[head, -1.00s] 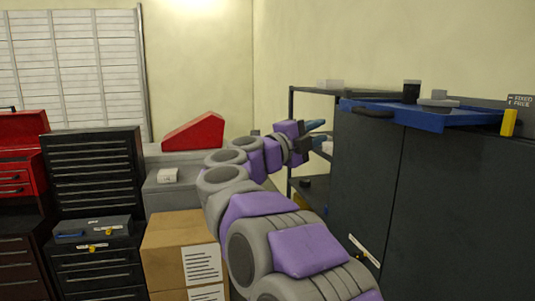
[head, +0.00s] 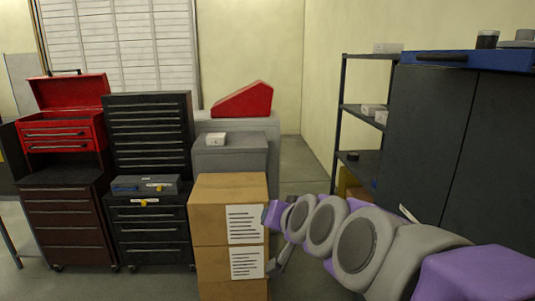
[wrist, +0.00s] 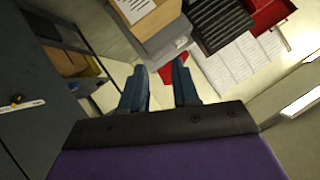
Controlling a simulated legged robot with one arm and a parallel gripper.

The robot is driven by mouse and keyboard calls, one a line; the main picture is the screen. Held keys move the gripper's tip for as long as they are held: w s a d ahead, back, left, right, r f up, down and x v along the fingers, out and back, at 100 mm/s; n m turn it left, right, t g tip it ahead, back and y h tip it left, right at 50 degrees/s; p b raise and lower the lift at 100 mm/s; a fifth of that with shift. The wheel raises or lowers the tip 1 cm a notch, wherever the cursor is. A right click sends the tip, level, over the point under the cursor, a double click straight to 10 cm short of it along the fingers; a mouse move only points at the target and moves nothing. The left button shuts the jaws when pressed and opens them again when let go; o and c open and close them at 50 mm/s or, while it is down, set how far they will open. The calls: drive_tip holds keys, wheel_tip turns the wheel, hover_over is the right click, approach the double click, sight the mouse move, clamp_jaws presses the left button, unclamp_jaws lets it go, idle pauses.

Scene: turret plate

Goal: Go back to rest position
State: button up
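My gripper (wrist: 160,95) shows in the wrist view with its two blue fingers spread apart and nothing between them. In the head view my grey and purple arm reaches in from the lower right, and its far end is beside the stacked cardboard boxes (head: 228,190). The gripper's fingers are mostly hidden there. The blue tray (head: 470,59) lies on top of the dark cabinet (head: 425,130) at the right, with small dark and grey items on it. My arm is apart from the tray.
A metal shelf rack (head: 340,130) stands left of the cabinet. A black tool chest (head: 148,135), a red toolbox (head: 65,130) and a grey box with a red wedge (head: 243,99) stand at the left and back. Open floor (head: 300,165) shows between boxes and rack.

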drive_tip(key=s+d+f+g+h+b, duration=0.1)
drive_tip(key=s+d+f+g, duration=0.3)
drive_tip(key=s+f, duration=0.4)
drive_tip(key=s+d+f+n+g+h+b, duration=0.1)
drive_tip(key=s+d+f+g, duration=0.3)
drive_tip(key=s+f, duration=0.5)
drive_tip(key=s+d+f+n+g+h+b, duration=0.1)
drive_tip(key=s+d+f+g, duration=0.3)
drive_tip(key=s, duration=1.4)
wheel_tip(320, 180, down, 4)
drive_tip(key=shift+d+f+g+h+b, duration=0.15)
drive_tip(key=shift+g+h+b, duration=0.35)
drive_tip(key=shift+h+b, duration=0.2)
